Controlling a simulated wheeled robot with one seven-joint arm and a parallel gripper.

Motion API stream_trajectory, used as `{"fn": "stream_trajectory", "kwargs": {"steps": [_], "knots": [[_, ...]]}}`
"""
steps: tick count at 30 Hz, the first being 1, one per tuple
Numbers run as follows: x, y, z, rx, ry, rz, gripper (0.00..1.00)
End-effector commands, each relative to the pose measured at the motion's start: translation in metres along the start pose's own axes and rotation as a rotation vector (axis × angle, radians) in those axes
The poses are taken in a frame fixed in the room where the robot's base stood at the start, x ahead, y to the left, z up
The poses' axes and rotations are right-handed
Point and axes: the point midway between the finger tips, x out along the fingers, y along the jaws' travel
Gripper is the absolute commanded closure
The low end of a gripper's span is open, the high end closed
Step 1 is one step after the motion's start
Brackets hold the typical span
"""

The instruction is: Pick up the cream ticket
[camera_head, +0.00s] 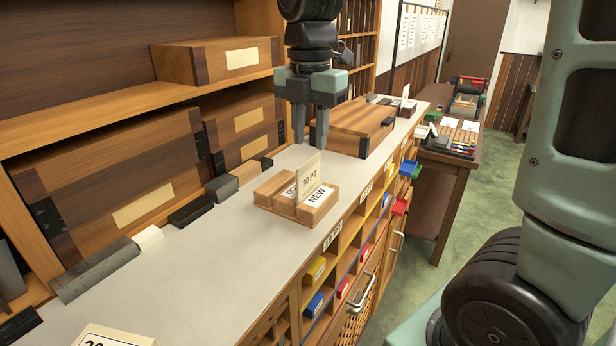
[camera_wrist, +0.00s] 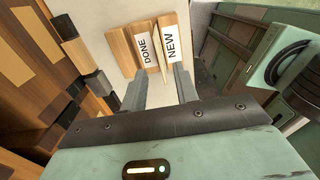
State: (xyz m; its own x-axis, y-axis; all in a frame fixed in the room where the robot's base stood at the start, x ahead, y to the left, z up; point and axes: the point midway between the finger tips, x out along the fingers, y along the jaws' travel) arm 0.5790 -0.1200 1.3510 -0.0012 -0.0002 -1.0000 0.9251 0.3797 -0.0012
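The cream ticket (camera_head: 309,171), printed "30 PT", stands upright in a small wooden holder (camera_head: 268,192) on the counter, between the sections labelled DONE and NEW. Its lower edge is hidden in the holder. My gripper (camera_head: 311,138) is open and empty, fingers pointing down, above and slightly behind the ticket, apart from it. In the wrist view the open fingers (camera_wrist: 160,75) point toward the holder (camera_wrist: 122,47); the ticket shows there only as a thin edge-on strip, hard to make out.
A wooden case (camera_head: 355,125) lies on the counter beyond the holder. Dark and pale blocks (camera_head: 222,187) line the back of the counter by large drawers (camera_head: 135,190). Another printed card (camera_head: 112,337) is at the near left. The counter (camera_head: 200,265) left of the holder is clear.

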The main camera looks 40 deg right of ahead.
Motion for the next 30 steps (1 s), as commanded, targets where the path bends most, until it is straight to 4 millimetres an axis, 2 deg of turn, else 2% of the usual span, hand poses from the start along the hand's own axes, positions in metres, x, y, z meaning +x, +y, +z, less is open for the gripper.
{"fn": "stream_trajectory", "kwargs": {"steps": [8, 18, 26, 30], "knots": [[0.020, 0.000, -0.001, 0.000, 0.001, -0.002, 0.70], [0.063, -0.001, -0.004, 0.001, 0.001, -0.002, 0.70], [0.068, 0.000, -0.004, 0.001, 0.000, 0.001, 0.70], [0.068, 0.000, -0.004, 0.000, 0.000, 0.001, 1.00]]}}
